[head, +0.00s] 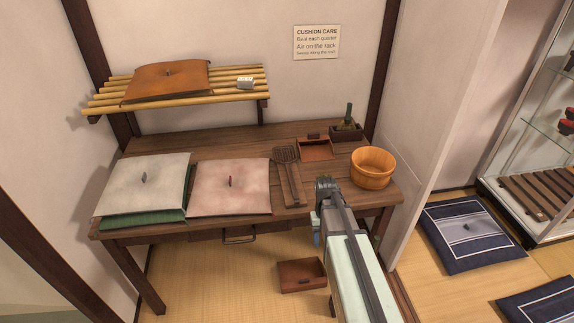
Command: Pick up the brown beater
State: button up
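The brown beater (287,157) lies on the wooden table, right of the pink cushion. It has a slotted, flared head toward the back, and its handle (295,190) runs toward the front edge. My arm reaches in from the bottom right. My gripper (325,183) is over the table's front right part, just right of the beater's handle and apart from it in the picture. Its fingers are hidden or too small to tell whether they are open. The beater looks unobstructed.
A bamboo rack (235,90) holds an orange cushion. A box (301,274) sits on the floor.

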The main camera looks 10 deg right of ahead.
jog(key=w+a+r+n+t, duration=0.15)
jog(key=w+a+r, duration=0.25)
jog(key=w+r, duration=0.7)
jog(key=w+a+r+m+t, duration=0.1)
jog(key=w+a+r+t, duration=0.15)
jog(key=w+r, duration=0.85)
jog(key=g, duration=0.1)
send_over(293, 184)
jog(key=shift+n, duration=0.25)
jog(key=f, duration=0.6)
jog(key=shift+w+d+f, duration=0.1)
jog(key=shift+w+d, duration=0.2)
jog(key=shift+s+a+f, duration=0.15)
jog(key=shift+a+f, duration=0.05)
jog(key=shift+f, duration=1.1)
jog(key=shift+s+a+f, duration=0.1)
jog(key=shift+a+f, duration=0.05)
jog(key=shift+f, duration=1.15)
grip_shut()
